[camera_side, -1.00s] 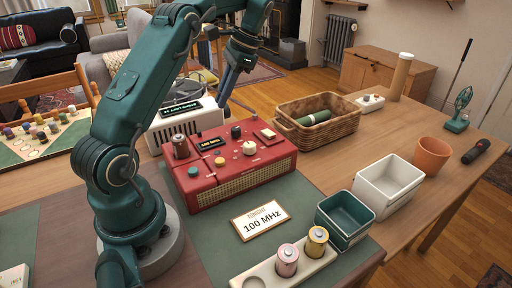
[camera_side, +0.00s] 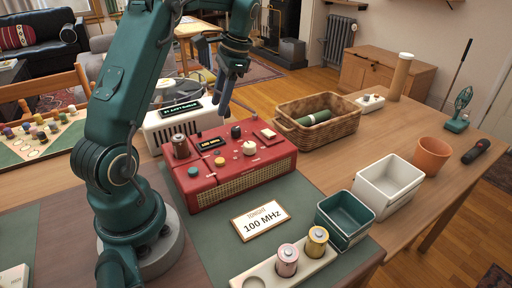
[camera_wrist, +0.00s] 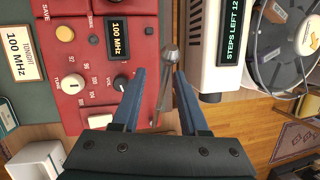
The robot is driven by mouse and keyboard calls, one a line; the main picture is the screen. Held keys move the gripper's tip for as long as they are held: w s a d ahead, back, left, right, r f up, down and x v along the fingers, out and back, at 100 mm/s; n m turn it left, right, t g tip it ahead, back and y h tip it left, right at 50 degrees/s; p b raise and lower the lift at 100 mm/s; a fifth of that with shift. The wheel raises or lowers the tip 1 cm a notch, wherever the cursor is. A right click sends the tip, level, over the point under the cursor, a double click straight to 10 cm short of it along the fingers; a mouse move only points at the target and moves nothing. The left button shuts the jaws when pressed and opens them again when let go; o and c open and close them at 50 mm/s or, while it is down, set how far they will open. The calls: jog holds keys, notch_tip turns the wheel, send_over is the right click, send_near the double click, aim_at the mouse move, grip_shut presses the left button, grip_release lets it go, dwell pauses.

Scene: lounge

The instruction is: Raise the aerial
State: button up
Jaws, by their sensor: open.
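The red radio (camera_side: 235,178) sits on the green mat; its display (camera_wrist: 117,40) reads 100 MHz. In the wrist view, the grey metal aerial (camera_wrist: 168,56) lies along the radio's back edge, with a rounded tip. My gripper (camera_wrist: 160,74) is open, with one finger on either side of the aerial in that view; I cannot tell whether they touch it. In the side view my gripper (camera_side: 222,113) points down behind the radio's back edge, and the aerial cannot be made out there. A card (camera_side: 260,221) reads TONIGHT 100 MHz.
A white device (camera_side: 184,124) with a display stands just behind the radio, close to my gripper. A wicker basket (camera_side: 290,127) stands to the right. Green (camera_side: 332,235) and white (camera_side: 369,202) bins and a battery holder (camera_side: 262,276) are in front.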

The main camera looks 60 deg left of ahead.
jog(key=shift+s+f+t, duration=0.35)
jog(key=shift+f+t, duration=0.3)
jog(key=shift+t, duration=0.05)
jog(key=shift+s+f+t, duration=0.35)
jog(key=shift+f+t, duration=0.3)
jog(key=shift+t, duration=0.05)
jog(key=d+r+m+t, duration=0.2)
jog(key=d+r+t, duration=0.1)
jog(key=d+r, duration=0.8)
jog(key=s+d+f+n+t+h, duration=0.2)
jog(key=s+d+f, duration=0.3)
jog(key=s+d, duration=0.3)
jog(key=shift+s+d+t, duration=0.3)
jog(key=shift+d, duration=1.6)
